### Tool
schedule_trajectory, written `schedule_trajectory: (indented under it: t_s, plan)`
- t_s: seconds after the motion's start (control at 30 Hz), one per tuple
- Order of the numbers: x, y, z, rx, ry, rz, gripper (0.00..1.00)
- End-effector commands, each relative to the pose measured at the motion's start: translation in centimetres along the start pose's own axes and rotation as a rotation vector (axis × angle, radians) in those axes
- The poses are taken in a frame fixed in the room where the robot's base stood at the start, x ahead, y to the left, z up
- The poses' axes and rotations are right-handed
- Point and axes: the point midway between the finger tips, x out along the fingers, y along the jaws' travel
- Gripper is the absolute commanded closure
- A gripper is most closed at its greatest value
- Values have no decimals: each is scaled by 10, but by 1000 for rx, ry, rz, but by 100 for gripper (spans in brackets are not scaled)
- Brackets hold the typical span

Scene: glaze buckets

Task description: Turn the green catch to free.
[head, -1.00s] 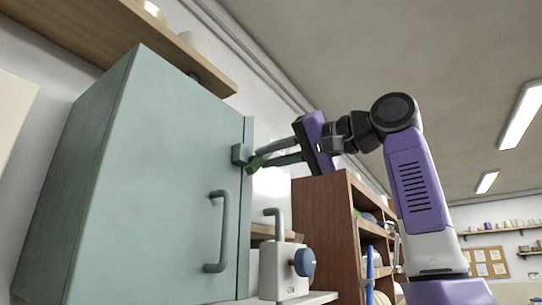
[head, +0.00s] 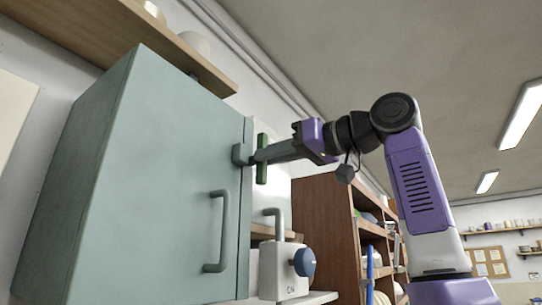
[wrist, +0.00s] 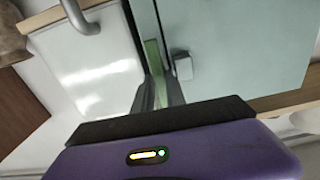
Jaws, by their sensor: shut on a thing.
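The green catch (head: 263,142) stands upright at the right edge of the grey-green cabinet door (head: 170,170), beside a small grey block (head: 239,154) on the door. My gripper (head: 258,158) reaches in from the right and is shut on the middle of the catch; the catch's ends stick out above and below the fingers. In the wrist view the catch (wrist: 154,58) shows as a green bar between my two dark fingers (wrist: 158,95), close to the grey block (wrist: 182,66). The fingers hide the catch's pivot.
The door's grey handle (head: 219,230) lies below the catch. A pale box with a blue knob (head: 304,262) and a bent grey pipe stands below my gripper. A brown shelf unit (head: 318,215) stands behind it. A wooden wall shelf (head: 110,35) runs above the cabinet.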

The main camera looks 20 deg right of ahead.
Motion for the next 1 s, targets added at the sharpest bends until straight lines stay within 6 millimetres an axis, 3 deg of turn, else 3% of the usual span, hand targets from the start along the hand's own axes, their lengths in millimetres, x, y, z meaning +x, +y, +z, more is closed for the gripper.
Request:
schedule_trajectory:
  t_s: [0.6, 0.63, 0.7, 1.0]
  plan:
    - [0, 0, 3, -38, -7, 0, 100]
    - [0, 0, 3, -38, -7, 0, 78]
    - [0, 0, 2, -38, -6, 0, 64]
    - [0, 0, 1, -37, -2, 0, 62]
